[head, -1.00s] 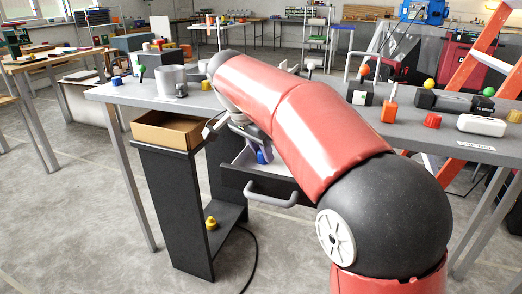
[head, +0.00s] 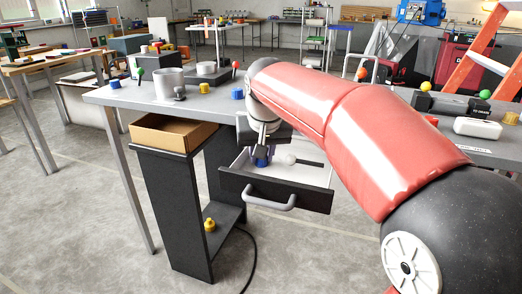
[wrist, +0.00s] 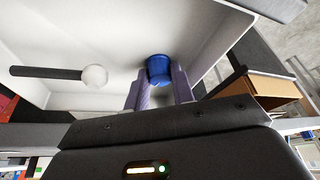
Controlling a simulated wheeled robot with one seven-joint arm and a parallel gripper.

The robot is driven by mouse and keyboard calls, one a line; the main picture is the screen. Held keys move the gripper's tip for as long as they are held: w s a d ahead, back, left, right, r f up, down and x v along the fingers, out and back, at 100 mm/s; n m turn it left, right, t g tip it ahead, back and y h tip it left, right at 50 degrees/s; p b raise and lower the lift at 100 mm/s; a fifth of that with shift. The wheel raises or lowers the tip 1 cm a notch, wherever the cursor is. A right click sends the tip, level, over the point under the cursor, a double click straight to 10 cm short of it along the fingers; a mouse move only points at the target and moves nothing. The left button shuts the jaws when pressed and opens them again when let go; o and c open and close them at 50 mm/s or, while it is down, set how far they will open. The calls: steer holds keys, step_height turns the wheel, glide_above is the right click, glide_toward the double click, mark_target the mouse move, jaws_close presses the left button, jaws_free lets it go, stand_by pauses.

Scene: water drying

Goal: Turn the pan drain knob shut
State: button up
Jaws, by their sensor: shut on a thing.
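An open drawer-like pan (head: 320,174) with a white inside, black front and grey bar handle is below the table edge. A blue knob (wrist: 160,68) is in the pan. My gripper (wrist: 160,88) is shut on the blue knob, with one purple finger on each side of it. In the head view my gripper (head: 262,158) reaches down into the pan, and it largely hides the knob. A dark rod with a white ball end (wrist: 94,75) is also in the pan, beside the knob and apart from my fingers.
A cardboard-coloured box (head: 172,132) stands on a black stand (head: 180,200) just left of the pan. The grey table (head: 140,95) above carries a metal pot (head: 169,84), a blue cap (head: 237,93) and other small things. A yellow object (head: 210,224) is on the stand's low shelf.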

mark_target(268, 172)
steer(key=shift+d+n+g+y+p, duration=0.1)
steer(key=shift+n+g+y+p, duration=0.4)
steer(key=shift+n, duration=1.1)
steer(key=shift+t, duration=0.3)
steer(key=o, duration=0.7)
steer(key=v, duration=0.7)
steer(key=shift+d+r+p, duration=0.15)
steer(key=shift+r+p, duration=0.15)
steer(key=shift+r, duration=0.05)
